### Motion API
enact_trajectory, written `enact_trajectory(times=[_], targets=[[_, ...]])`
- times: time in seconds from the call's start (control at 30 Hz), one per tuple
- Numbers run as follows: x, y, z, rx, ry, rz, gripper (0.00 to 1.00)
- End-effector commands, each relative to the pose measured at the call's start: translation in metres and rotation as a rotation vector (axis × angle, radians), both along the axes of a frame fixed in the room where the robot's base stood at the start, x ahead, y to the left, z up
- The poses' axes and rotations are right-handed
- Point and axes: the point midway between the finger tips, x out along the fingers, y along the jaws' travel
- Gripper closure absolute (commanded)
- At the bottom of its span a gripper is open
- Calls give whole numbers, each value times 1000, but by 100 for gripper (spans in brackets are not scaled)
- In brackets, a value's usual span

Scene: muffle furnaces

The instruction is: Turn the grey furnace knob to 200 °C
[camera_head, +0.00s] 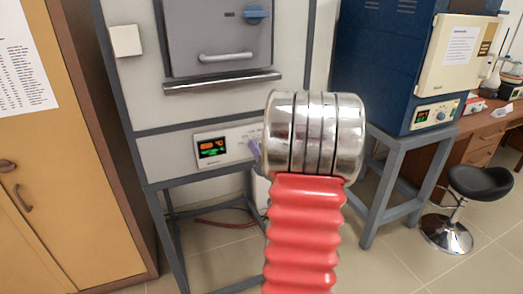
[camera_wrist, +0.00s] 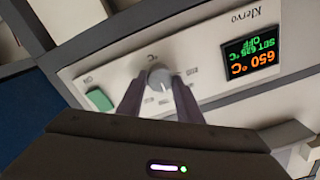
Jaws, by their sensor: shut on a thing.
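The grey furnace (camera_head: 215,60) stands at the left of the head view, its control panel below the door. Its round grey knob (camera_wrist: 158,78) shows in the wrist view, with a pale pointer mark; in the head view my arm hides it. My gripper (camera_wrist: 157,90) is shut on the knob, one dark finger on each side. In the head view a finger shows at the panel (camera_head: 254,150). The display (camera_wrist: 252,55), upside down in the wrist view, shows an orange 650 °C and green text that seems to read SET 635 °C and OFF.
A green button (camera_wrist: 98,98) sits beside the knob on the panel. A blue furnace (camera_head: 385,60) on a grey stand is at the right, with a black stool (camera_head: 480,183) and a desk beyond. A wooden cabinet (camera_head: 65,190) stands at the left.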

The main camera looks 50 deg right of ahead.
Motion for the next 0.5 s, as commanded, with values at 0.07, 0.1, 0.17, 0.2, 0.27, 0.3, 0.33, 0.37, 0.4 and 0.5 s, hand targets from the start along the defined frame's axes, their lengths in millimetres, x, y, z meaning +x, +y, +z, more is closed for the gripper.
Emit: enact_trajectory(times=[0.07,0.1,0.17,0.2,0.27,0.3,0.33,0.37,0.4,0.5], targets=[[-3,1,-8,-46,48,-4,90],[-3,1,-8,-78,68,-4,90],[-3,1,-8,-128,97,-4,90],[-3,1,-8,-161,117,-4,90],[-3,1,-8,-209,145,-3,90],[-3,1,-8,-243,165,-3,90],[-3,1,-8,-267,180,-3,90],[-3,1,-8,-291,194,-3,90],[-3,1,-8,-323,214,-3,90],[-3,1,-8,-405,262,-2,90]])
